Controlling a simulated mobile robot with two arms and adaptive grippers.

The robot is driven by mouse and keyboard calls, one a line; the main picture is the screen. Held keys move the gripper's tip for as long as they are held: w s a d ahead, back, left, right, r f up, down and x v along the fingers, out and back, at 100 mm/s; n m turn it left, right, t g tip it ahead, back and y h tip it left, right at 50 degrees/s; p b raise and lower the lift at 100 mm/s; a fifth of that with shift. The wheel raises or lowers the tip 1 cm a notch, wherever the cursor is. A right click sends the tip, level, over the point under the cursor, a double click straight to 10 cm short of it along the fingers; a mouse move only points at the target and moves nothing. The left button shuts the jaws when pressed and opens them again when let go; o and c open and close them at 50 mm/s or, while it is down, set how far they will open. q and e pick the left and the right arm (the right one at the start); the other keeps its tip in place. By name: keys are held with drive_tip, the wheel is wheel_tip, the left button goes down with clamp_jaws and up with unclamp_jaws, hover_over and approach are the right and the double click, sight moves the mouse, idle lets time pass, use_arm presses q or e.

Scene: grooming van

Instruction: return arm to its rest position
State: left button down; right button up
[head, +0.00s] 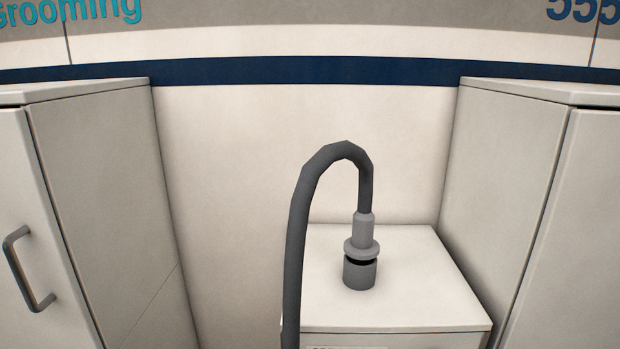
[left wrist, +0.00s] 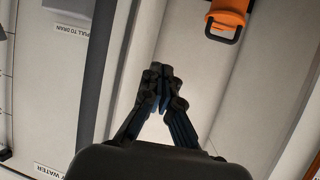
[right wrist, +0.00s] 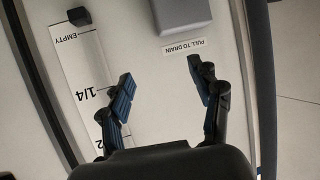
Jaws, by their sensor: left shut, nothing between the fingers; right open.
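My left gripper (left wrist: 162,90) shows in the left wrist view with its black fingers together and nothing between them. My right gripper (right wrist: 163,85) shows in the right wrist view with its blue-padded fingers spread apart and nothing between them. Neither gripper shows in the head view. In the head view a grey hose (head: 298,215) arches up and over to the right. It ends in a grey fitting (head: 363,235) that points down into or onto a dark grey collar (head: 359,273) on a low white box (head: 430,280). I cannot tell how firmly they join.
White cabinets stand left (head: 105,190) and right (head: 510,170) of the box; the left one has a grey handle (head: 25,270). An orange part (left wrist: 228,15) is beyond my left gripper. A white panel with level marks (right wrist: 85,75) and a grey block (right wrist: 180,14) are near my right gripper.

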use_arm(q)
drive_tip(key=s+a+f+g+y+p, duration=0.1)
drive_tip(key=s+a+f+g+p, duration=0.2)
drive_tip(key=s, duration=0.8)
drive_tip(key=s+a+f+g+y+p, duration=0.1)
drive_tip(key=s+a+f+g+p, duration=0.2)
drive_tip(key=s, duration=0.8)
drive_tip(key=s+a+f+g+y+p, duration=0.1)
drive_tip(key=s+a+f+g+p, duration=0.2)
drive_tip(key=s, duration=0.9)
wheel_tip(320, 180, down, 3)
drive_tip(key=g+p, duration=0.2)
drive_tip(key=p, duration=0.1)
drive_tip(key=shift+a+g, duration=0.25)
drive_tip(key=shift+g, duration=0.05)
use_arm(e)
drive_tip(key=s+d+f+g+h, duration=0.1)
drive_tip(key=s+d+f+g, duration=0.2)
drive_tip(key=s, duration=0.8)
drive_tip(key=s+d+f+g+h, duration=0.1)
drive_tip(key=s+d+f+g, duration=0.2)
drive_tip(key=s, duration=0.8)
drive_tip(key=s+d+f+g+h, duration=0.1)
drive_tip(key=s+d+f+g, duration=0.2)
drive_tip(key=s, duration=0.9)
wheel_tip(320, 180, down, 3)
drive_tip(key=g, duration=0.2)
drive_tip(key=shift+d+g, duration=0.25)
drive_tip(key=shift+g, duration=0.05)
